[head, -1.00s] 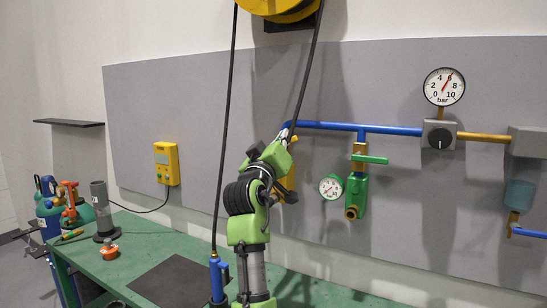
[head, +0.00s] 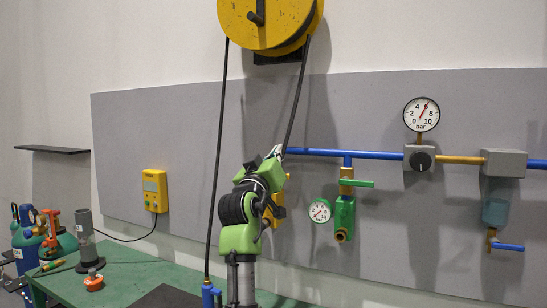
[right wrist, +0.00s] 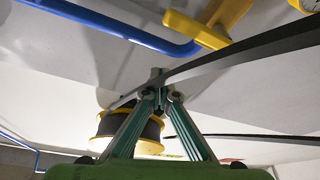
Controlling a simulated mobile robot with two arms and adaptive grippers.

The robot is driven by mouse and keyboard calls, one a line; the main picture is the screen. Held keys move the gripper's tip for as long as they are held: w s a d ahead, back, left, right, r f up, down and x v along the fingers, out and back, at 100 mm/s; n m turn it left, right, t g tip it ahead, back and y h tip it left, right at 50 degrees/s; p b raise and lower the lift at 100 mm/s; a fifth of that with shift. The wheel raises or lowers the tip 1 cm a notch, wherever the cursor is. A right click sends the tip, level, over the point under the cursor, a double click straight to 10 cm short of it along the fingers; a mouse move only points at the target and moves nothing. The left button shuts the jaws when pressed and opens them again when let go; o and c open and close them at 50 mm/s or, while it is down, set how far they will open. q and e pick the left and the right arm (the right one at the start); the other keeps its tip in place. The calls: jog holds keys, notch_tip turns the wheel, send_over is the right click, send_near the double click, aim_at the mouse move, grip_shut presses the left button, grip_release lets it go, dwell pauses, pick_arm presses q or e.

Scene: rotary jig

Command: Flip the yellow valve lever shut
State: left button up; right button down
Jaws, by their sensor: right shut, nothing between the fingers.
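A yellow valve part (head: 277,212) shows on the grey wall panel in the head view, mostly hidden behind my right arm. In the right wrist view a yellow lever (right wrist: 196,30) lies at the top, beside the bend of the blue pipe (right wrist: 120,28). My right gripper (head: 276,152) is near the left end of the blue pipe (head: 325,153) in the head view. In the right wrist view its fingers (right wrist: 160,76) meet at the tips with nothing between them. The lever appears apart from the fingertips. My left gripper is in neither view.
A yellow hose reel (head: 262,24) hangs above, and its black hose (head: 298,95) passes close to my right gripper. A valve with a green lever (head: 357,183), a small gauge (head: 320,210) and a bar gauge (head: 421,114) are to the right. A green bench (head: 130,275) stands below.

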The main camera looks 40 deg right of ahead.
jog(key=w+b+v, duration=0.1)
jog(key=b+v, duration=0.2)
jog(key=v, duration=0.7)
jog(key=shift+a+f, duration=0.25)
jog(key=shift+f, duration=0.05)
